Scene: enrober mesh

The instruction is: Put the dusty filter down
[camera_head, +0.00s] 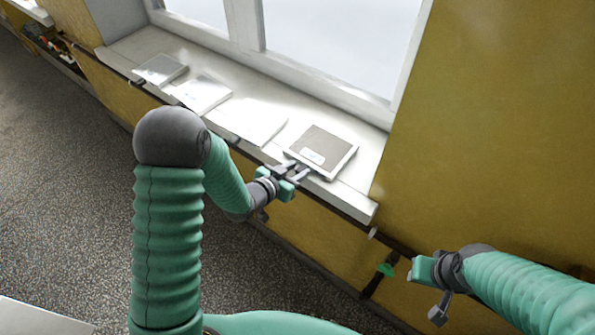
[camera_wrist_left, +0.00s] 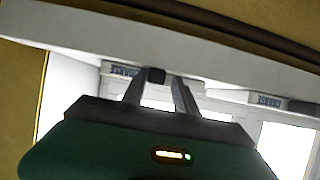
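The dusty filter (camera_head: 328,143), a flat panel with a grey-brown face, a white frame and a white label, lies on the white window sill (camera_head: 357,203) at its right end. My left gripper (camera_head: 297,170) is at the filter's front edge. In the left wrist view my left fingers (camera_wrist_left: 158,88) stand apart, one on each side of a small dark tab (camera_wrist_left: 156,75) at that edge, with slight gaps visible. The filter's edge shows there with a printed label (camera_wrist_left: 126,70). My right gripper (camera_head: 424,270) is away to the lower right, in front of the yellow wall; its fingers are unclear.
Several other panels lie along the sill to the left: a white one (camera_head: 257,122), another (camera_head: 203,94) and a greyer one (camera_head: 161,68). The window (camera_head: 330,40) stands behind. A pipe with a green valve handle (camera_head: 386,269) runs below the sill.

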